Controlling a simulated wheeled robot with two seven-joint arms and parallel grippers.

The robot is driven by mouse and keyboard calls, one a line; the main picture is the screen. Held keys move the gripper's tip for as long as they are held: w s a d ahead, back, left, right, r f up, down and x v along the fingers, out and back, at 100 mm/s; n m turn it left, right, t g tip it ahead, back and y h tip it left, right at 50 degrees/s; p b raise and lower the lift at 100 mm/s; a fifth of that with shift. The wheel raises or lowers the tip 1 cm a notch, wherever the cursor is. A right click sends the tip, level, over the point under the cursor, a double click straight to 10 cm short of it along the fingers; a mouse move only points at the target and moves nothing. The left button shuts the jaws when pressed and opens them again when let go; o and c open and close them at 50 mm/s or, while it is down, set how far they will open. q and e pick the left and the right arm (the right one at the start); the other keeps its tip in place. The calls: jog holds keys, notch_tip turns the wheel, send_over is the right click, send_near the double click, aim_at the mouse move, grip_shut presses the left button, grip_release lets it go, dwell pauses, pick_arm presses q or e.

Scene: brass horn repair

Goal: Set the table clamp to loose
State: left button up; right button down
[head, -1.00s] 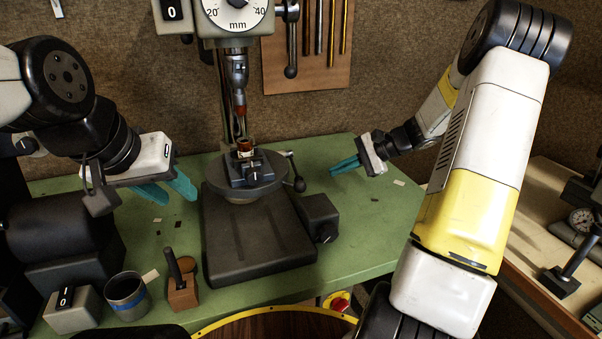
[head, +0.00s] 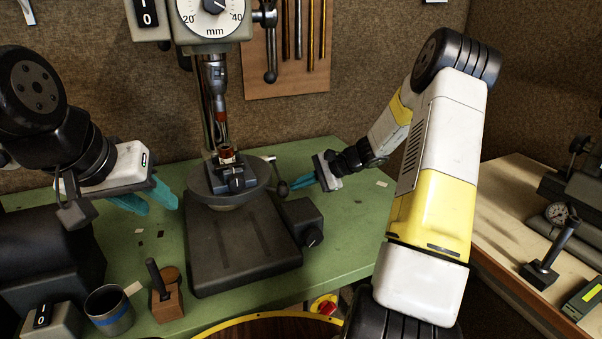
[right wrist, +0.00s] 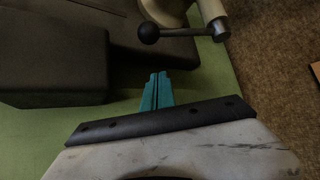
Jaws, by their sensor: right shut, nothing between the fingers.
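The table clamp is a lever with a black ball knob (head: 281,188) at the right side of the drill press's round table (head: 208,200). In the right wrist view its ball knob (right wrist: 149,33) and metal arm lie just ahead of the fingers. My right gripper (head: 291,187) is shut and empty, its teal fingertips close to the right of the knob in the head view. In the right wrist view a gap shows between the fingertips (right wrist: 158,74) and the knob. My left gripper (head: 163,206) is open and empty, left of the press.
A black vise (head: 230,181) with a small copper-coloured part sits on the round table under the spindle. A dark box (head: 302,222) juts from the right of the press base (head: 240,262). A mug (head: 110,312) and a wooden block (head: 167,304) stand front left. Green bench to the right is mostly clear.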

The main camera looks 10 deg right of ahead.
aim_at(277, 172)
jog(key=shift+w+a+f, duration=0.1)
jog(key=shift+a+f, duration=0.1)
jog(key=shift+a, duration=0.45)
jog(key=shift+s+a+r, duration=0.3)
jog(key=shift+s+r, duration=0.3)
jog(key=shift+s, duration=0.05)
jog(key=shift+s+a+r, duration=0.25)
jog(key=shift+s+r, duration=0.35)
jog(key=shift+r, duration=0.1)
